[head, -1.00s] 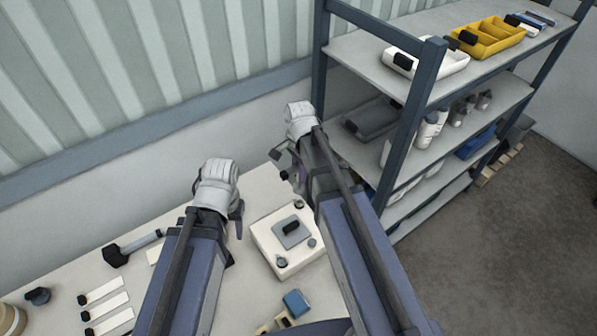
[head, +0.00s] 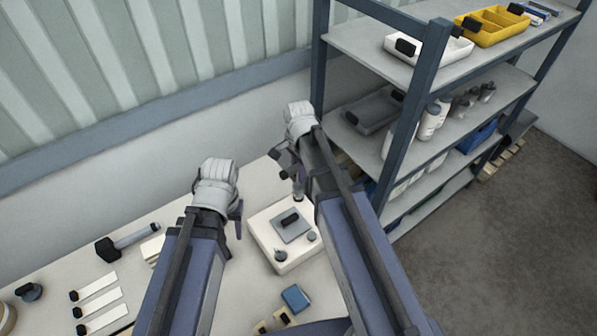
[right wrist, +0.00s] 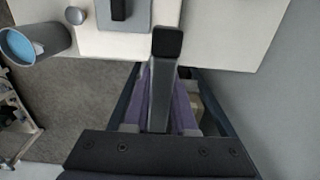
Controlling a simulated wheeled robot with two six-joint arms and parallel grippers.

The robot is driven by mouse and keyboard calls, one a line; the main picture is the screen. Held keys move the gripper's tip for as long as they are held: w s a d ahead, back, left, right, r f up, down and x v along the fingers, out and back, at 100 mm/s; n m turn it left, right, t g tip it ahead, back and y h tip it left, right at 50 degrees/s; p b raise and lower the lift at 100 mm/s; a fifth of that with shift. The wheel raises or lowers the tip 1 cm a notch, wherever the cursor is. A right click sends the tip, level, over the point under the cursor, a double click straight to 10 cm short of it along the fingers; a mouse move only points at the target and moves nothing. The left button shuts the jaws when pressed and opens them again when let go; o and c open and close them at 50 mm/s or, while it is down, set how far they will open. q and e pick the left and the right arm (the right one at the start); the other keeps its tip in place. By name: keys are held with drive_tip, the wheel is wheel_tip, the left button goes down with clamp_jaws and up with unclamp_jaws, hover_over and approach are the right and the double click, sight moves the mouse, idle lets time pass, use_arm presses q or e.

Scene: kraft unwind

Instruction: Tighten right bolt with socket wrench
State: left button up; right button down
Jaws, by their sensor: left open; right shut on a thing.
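The white block (head: 265,243) lies on the table below and between my arms in the head view. A grey plate (head: 290,228) with a black grip is on it, and round bolt heads show near its corners, one (head: 280,255) at the front. In the right wrist view my right gripper (right wrist: 168,95) is shut on the socket wrench (right wrist: 160,80), a grey bar with a black end. My left gripper (head: 238,220) is open and empty, above the table left of the block.
A hammer-like tool (head: 125,242), several white strips (head: 98,300) and a blue block (head: 296,298) lie on the table (head: 185,235). A shelf rack (head: 415,110) stands close to the right of my right arm. A grey bin with blue inside (right wrist: 32,42) shows in the right wrist view.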

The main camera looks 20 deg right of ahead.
drive_tip(key=shift+f, duration=0.45)
drive_tip(key=shift+f+b, duration=0.85)
drive_tip(key=shift+b, duration=0.3)
idle(1.6)
drive_tip(key=shift+m, duration=1.2)
drive_tip(key=shift+f+m, duration=0.1)
drive_tip(key=shift+m, duration=1)
